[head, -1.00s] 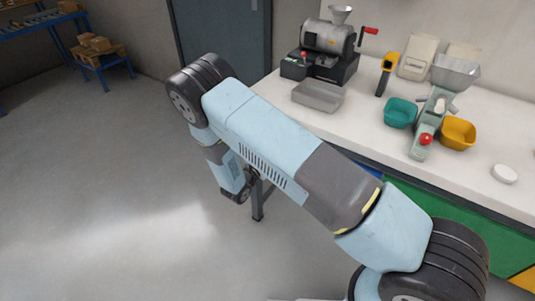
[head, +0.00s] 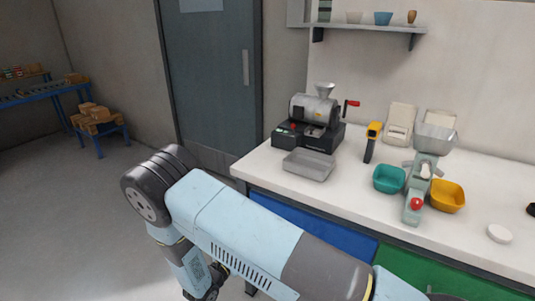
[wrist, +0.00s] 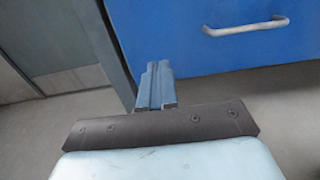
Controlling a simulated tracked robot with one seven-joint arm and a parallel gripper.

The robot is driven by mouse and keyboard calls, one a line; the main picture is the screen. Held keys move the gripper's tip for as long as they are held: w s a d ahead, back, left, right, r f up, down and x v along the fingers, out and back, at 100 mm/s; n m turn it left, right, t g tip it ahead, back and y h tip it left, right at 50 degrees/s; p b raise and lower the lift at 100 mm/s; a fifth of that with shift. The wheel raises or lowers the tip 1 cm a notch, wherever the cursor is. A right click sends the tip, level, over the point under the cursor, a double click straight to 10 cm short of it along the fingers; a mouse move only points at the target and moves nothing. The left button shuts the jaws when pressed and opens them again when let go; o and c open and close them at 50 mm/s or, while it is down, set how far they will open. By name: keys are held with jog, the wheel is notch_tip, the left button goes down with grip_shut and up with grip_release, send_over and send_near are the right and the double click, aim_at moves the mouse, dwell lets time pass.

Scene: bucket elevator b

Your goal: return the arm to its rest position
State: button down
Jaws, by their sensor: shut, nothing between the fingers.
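My arm crosses the lower part of the head view, its elbow at left and its lower section hanging down in front of the counter. In the wrist view my gripper (wrist: 156,70) shows as two blue-grey fingers pressed together, with nothing between them, beyond a dark bolted bar. The fingers point toward the floor area beside a blue drawer front. In the head view the arm's end is small, dark and partly cut off at the bottom edge, so its fingers cannot be made out.
The white counter (head: 262,167) stands right of the arm, with a grinder (head: 315,115), grey tray (head: 308,165), teal bowl (head: 388,179) and yellow bowl (head: 447,196). Its blue drawer (wrist: 200,35) is close to my gripper. A grey door (head: 210,80) stands behind. The left floor is open.

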jog(key=d+r+m+g+h, duration=0.1)
jog(key=d+r+m+g, duration=0.65)
jog(key=d+r, duration=0.5)
jog(key=d+r+m+g+h, duration=0.1)
jog(key=d+r+m+g, duration=0.5)
jog(key=d+r+m, duration=0.65)
jog(key=s+d+r+m+t+y, duration=0.1)
jog(key=s+d+r+m+y, duration=0.4)
jog(key=s+r, duration=0.5)
jog(key=s+d+r+m+t+y, duration=0.2)
jog(key=s+d+r+m+y, duration=0.3)
jog(key=s+r, duration=0.6)
jog(key=shift+s+d+r+y, duration=0.2)
jog(key=shift+r+y, duration=0.2)
jog(key=shift+r, duration=0.5)
